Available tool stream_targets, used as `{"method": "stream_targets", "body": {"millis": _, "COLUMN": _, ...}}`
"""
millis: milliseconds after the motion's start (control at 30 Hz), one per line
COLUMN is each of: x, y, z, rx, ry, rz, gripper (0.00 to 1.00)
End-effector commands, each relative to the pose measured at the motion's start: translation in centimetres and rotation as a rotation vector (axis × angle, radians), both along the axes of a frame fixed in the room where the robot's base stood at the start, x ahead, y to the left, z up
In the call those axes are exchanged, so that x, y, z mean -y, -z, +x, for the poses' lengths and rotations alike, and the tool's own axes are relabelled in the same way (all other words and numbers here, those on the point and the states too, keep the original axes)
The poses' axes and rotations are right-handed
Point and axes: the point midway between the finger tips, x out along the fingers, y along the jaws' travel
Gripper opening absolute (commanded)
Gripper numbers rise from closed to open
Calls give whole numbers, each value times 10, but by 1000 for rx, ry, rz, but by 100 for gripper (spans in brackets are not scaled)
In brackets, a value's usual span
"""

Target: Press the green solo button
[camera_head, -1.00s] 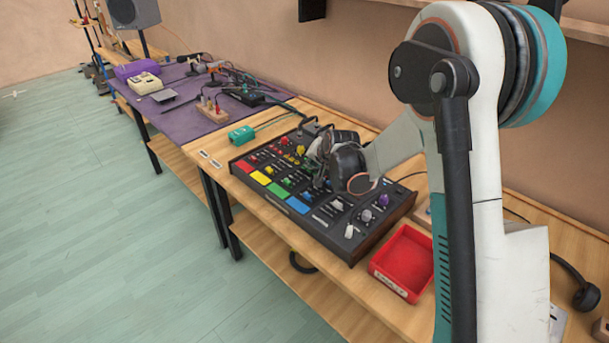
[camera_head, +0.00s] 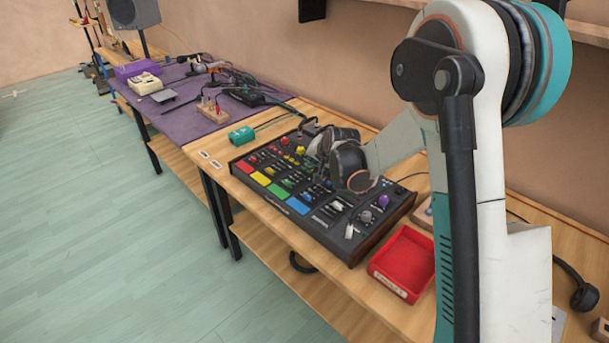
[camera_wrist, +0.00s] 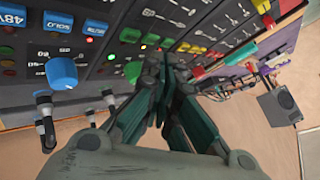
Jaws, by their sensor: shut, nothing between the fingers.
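The mixer console (camera_head: 372,230) is dark with coloured channel controls, and it lies on the wooden bench. My gripper (camera_wrist: 165,65) is shut and empty. Its tips are over the console, right of a round green knob (camera_wrist: 133,70) and apart in the picture from the green solo button. In the head view my gripper (camera_head: 318,178) is above the middle of the console and hides part of its controls. Whether the tips touch the surface I cannot tell.
A blue knob (camera_wrist: 62,72) and black levers stand up on the console near my gripper. A red bin (camera_head: 402,262) stands at the console's right end. A purple-covered table (camera_head: 205,120) with gear continues beyond.

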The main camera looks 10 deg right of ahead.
Motion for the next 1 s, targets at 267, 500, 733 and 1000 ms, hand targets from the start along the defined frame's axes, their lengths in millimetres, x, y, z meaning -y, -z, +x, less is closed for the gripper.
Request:
{"method": "stream_targets", "body": {"millis": 267, "x": 0, "y": -15, "z": 0, "rx": 0, "ry": 0, "rz": 0, "gripper": 0}}
{"method": "stream_targets", "body": {"millis": 500, "x": 0, "y": -38, "z": 0, "rx": 0, "ry": 0, "rz": 0, "gripper": 0}}
{"method": "stream_targets", "body": {"millis": 733, "x": 0, "y": -58, "z": 0, "rx": 0, "ry": 0, "rz": 0, "gripper": 0}}
{"method": "stream_targets", "body": {"millis": 1000, "x": 0, "y": -60, "z": 0, "rx": 0, "ry": 0, "rz": 0, "gripper": 0}}
